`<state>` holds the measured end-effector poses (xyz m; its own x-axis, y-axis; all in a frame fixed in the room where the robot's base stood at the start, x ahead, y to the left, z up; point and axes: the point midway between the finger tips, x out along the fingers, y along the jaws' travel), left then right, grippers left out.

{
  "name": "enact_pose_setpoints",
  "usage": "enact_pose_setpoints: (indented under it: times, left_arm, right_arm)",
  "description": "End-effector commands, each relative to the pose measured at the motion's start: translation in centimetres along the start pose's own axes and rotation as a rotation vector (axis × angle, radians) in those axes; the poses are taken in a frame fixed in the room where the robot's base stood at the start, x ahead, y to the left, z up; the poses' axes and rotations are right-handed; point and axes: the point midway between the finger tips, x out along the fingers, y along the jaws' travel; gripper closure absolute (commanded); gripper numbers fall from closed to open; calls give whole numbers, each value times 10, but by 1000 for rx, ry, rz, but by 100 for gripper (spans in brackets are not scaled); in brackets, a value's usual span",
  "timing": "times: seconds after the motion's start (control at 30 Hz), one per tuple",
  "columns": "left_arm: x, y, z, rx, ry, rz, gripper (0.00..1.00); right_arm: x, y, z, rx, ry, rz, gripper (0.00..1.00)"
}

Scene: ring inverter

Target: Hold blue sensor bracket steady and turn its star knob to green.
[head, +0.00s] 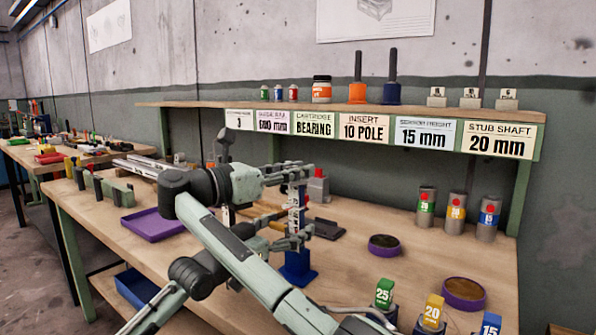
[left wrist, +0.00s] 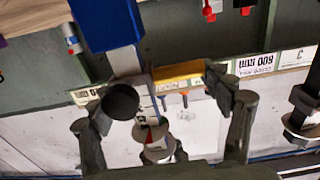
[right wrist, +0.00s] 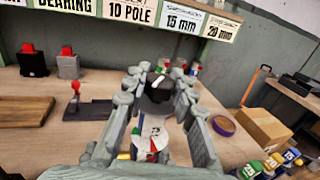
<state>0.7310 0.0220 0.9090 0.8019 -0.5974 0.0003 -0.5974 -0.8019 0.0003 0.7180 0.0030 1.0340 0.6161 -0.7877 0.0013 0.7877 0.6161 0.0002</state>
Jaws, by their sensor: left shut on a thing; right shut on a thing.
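The blue sensor bracket (head: 298,270) stands upright on the bench, with a blue base and a slim post. My left gripper (head: 292,241) is shut on its post, just above the base. In the left wrist view the blue base (left wrist: 105,25) shows at the top, upside down. My right gripper (head: 290,173) is higher, shut at the top of the bracket. In the right wrist view my right gripper (right wrist: 157,90) closes around a dark round part.
A purple tray (head: 153,224) lies to the left, and a dark flat stand (head: 328,229) is close behind the bracket. Round purple dishes (head: 384,245) and numbered blocks (head: 384,293) are to the right. A shelf (head: 340,110) runs above. Bench between bracket and dishes is clear.

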Motion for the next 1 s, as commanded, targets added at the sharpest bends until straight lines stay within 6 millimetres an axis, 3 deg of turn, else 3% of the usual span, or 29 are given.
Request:
enact_pose_setpoints:
  times: [0.17, 0.97, 1.0]
  left_arm:
    - [1, 6, 0, 4, 2, 9, 68]
    - [1, 6, 0, -4, 4, 10, 68]
    - [1, 6, 0, -4, 4, 10, 68]
  right_arm:
    - [-9, 6, -3, -9, 0, -41, 100]
    - [4, -5, -4, -3, 5, -153, 100]
    - [4, -5, -4, -3, 5, -153, 73]
